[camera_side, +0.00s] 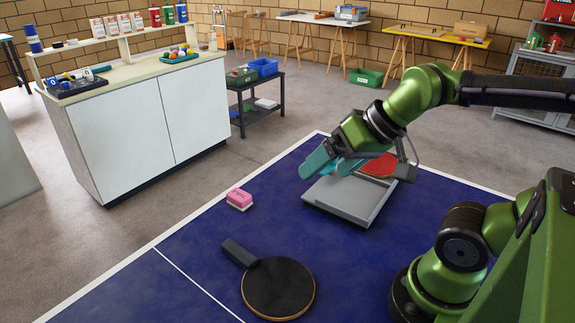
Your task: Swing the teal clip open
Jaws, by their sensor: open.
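My gripper (322,171) is above the left rear part of a shallow grey tray-like thing (347,212) on the blue table. Its two teal fingers are apart and point down to the left, with nothing seen between them. I cannot make out a separate teal clip; my gripper covers the rear left of the grey thing, and the fingers have a similar colour. I cannot tell whether the fingers touch anything. A red paddle (380,164) shows partly behind my gripper, at the rear of the grey thing.
The blue table (195,245) has white lines. A black paddle (278,289) lies at the front, and a pink and white block (239,199) lies left of the grey thing. Bare table separates them. A white cabinet (150,130) stands beyond the table at left.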

